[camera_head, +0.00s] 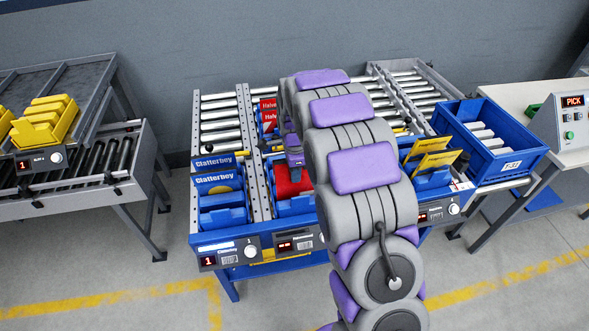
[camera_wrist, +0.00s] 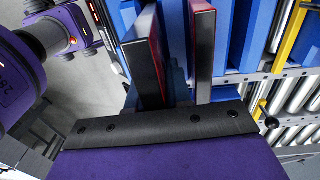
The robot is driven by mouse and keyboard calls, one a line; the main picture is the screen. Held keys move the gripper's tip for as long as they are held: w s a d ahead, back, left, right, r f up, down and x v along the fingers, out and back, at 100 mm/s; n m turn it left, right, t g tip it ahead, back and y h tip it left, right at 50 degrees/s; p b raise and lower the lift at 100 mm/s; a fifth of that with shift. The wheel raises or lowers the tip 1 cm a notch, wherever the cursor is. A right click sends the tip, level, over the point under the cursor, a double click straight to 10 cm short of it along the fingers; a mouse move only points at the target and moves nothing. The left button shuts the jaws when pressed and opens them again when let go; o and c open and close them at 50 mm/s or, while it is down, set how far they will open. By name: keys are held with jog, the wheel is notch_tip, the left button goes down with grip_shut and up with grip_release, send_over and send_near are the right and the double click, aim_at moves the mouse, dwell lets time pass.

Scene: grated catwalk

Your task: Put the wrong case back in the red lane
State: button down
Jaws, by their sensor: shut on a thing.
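In the head view, a red case (camera_head: 291,183) shows just below my purple wrist, over the second lane from the left. My arm partly hides it, and I cannot tell whether it touches the lane. Other red cases (camera_head: 268,106) with white lettering stand farther back in that lane. Blue Clatterboy cases (camera_head: 217,181) stand in the left lane.
Yellow cases (camera_head: 430,155) stand tilted at the right of the rack, beside a blue tote (camera_head: 515,160). A control box reading PICK (camera_head: 572,112) stands far right. A yellow bin (camera_head: 45,120) sits on the left stand. My arm hides the rack's middle lanes.

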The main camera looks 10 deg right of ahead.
jog(key=shift+f, duration=1.65)
jog(key=c, duration=0.6)
grip_release()
jog(key=shift+o, duration=0.2)
jog(key=shift+r+p, duration=1.55)
jog(key=shift+r, duration=2.45)
